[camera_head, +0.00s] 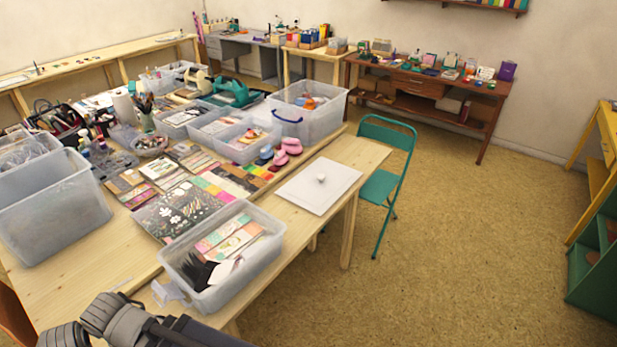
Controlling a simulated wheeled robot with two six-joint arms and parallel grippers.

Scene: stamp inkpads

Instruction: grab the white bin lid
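The white bin lid (303,193) lies flat on the near right end of the wooden table. It is a pale rectangular sheet with a small round knob near its middle. Nothing rests on it apart from this knob, and its whole top shows. Grey and black links of my own arm show at the bottom left edge, well away from the lid. I see no gripper fingers of either hand.
A clear bin (272,257) of papers stands left of the lid on the wooden table (62,295). Pink and blue inkpads (290,146) lie behind the lid. A green folding chair (386,187) stands close to its right. Open floor (450,270) lies further right.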

